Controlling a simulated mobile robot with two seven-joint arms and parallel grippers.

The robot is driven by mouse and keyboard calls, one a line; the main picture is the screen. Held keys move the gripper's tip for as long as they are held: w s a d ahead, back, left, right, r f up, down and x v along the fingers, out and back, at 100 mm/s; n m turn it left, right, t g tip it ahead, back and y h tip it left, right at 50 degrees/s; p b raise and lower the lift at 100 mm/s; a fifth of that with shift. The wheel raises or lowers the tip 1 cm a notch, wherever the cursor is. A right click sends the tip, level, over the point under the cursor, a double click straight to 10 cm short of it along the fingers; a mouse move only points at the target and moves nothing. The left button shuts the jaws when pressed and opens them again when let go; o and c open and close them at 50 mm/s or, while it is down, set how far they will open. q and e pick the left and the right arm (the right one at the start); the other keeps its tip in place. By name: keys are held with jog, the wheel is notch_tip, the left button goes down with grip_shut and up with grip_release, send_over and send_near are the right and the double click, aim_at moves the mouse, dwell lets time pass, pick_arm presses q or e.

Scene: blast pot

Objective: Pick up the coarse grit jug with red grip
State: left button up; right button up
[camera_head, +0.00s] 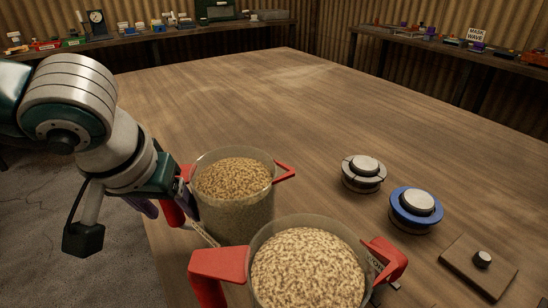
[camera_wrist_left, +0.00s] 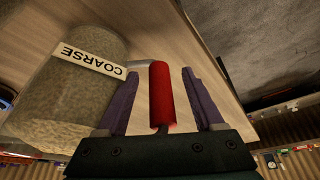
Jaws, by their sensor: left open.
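The coarse grit jug (camera_head: 236,215) is a clear container of brown grit with a red grip and a red spout. It stands on the table's left edge; its COARSE label (camera_wrist_left: 88,60) shows in the left wrist view. My left gripper (camera_head: 165,203) is open at the jug's left side. In the left wrist view its purple fingers (camera_wrist_left: 161,75) stand on either side of the red grip (camera_wrist_left: 161,95), with gaps showing beside the grip. The head view partly hides the grip behind the gripper. My right gripper is not in view.
A second jug (camera_head: 308,270) of paler grit with red handle stands close in front. A grey-capped fitting (camera_head: 363,175), a blue-ringed fitting (camera_head: 416,208) and a square plate with a knob (camera_head: 478,270) are on the right. The table's (camera_head: 290,95) far part is clear.

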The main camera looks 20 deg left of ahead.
pick_arm(q)
jog(key=shift+w+f, duration=0.1)
grip_shut()
dwell(0.5)
dwell(0.8)
jog(key=shift+w, duration=0.1)
